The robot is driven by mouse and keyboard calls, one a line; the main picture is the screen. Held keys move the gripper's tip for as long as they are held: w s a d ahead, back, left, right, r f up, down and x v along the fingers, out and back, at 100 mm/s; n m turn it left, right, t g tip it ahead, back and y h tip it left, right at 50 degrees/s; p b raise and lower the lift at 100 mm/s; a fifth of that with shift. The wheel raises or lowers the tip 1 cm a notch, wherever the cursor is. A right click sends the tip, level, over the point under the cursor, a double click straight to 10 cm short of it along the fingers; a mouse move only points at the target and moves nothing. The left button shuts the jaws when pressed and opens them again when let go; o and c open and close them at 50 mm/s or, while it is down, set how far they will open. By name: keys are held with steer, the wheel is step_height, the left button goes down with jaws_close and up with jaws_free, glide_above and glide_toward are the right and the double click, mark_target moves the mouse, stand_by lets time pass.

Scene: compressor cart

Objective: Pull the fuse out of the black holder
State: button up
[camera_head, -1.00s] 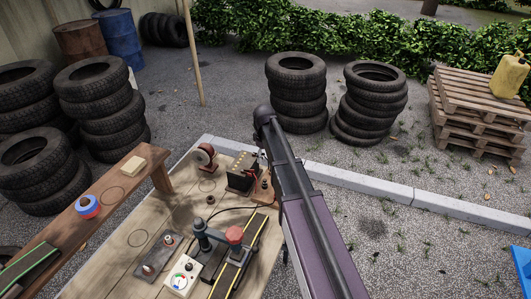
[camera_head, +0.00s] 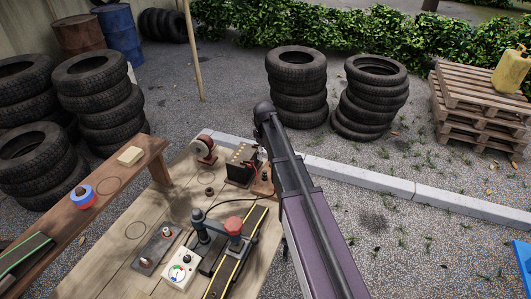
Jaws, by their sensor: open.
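A black block (camera_head: 241,164) with a row of small light studs on top stands at the far right of the wooden cart top, with a red lead beside it. I cannot tell whether it is the black holder, and I cannot make out a fuse. My arm, purple with a dark upper link, crosses the right side of the cart and hides what is behind it. My gripper does not show.
The cart top (camera_head: 118,270) also bears a gauge box (camera_head: 180,268), a grey plate with posts (camera_head: 156,249), a red-topped post (camera_head: 234,226) and a red reel (camera_head: 204,150). A plank shelf (camera_head: 112,176) stands left. Tyre stacks (camera_head: 297,88) stand behind.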

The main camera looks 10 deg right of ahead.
mark_target(264, 171)
steer(key=shift+f+b, duration=5.05)
steer(key=shift+f, duration=0.3)
steer(key=shift+c, duration=0.2)
jaws_close()
